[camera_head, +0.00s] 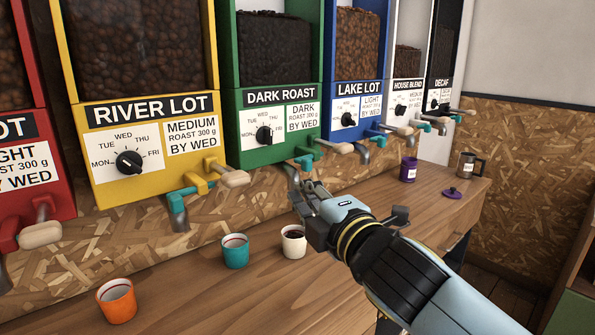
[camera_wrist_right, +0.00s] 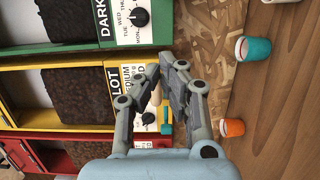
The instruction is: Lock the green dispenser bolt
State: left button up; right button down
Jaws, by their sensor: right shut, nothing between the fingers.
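The green dispenser (camera_head: 230,110), labelled DARK ROAST, stands in the middle of the row, and part of it shows in the right wrist view (camera_wrist_right: 70,22). Below its panel is a green bracket (camera_head: 318,147) with a wooden handle (camera_head: 342,148) pointing right and a teal piece (camera_head: 303,160) by the spout. I cannot tell which part is the bolt or how it is set. My right gripper (camera_head: 291,170) is shut and empty, just below and left of this teal piece; it also shows in the right wrist view (camera_wrist_right: 167,72), where the green fittings are not clear. My left gripper is out of view.
The yellow RIVER LOT dispenser (camera_head: 75,86) and blue LAKE LOT dispenser (camera_head: 330,78) flank it. Teal (camera_head: 235,250), white (camera_head: 293,243) and orange (camera_head: 117,300) cups stand on the wooden counter (camera_head: 200,300) below. A purple jar (camera_head: 408,169) and metal mug (camera_head: 470,165) stand farther right.

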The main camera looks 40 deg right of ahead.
aim_at(310, 163)
jog(key=w+d+p, duration=0.2)
jog(key=w+d, duration=0.3)
jog(key=w, duration=0.5)
jog(key=shift+w+d, duration=0.15)
jog(key=shift+d, duration=0.15)
jog(key=d+b, duration=0.1)
jog(key=d, duration=0.3)
jog(key=shift+w+d+f, duration=0.1)
dwell(0.5)
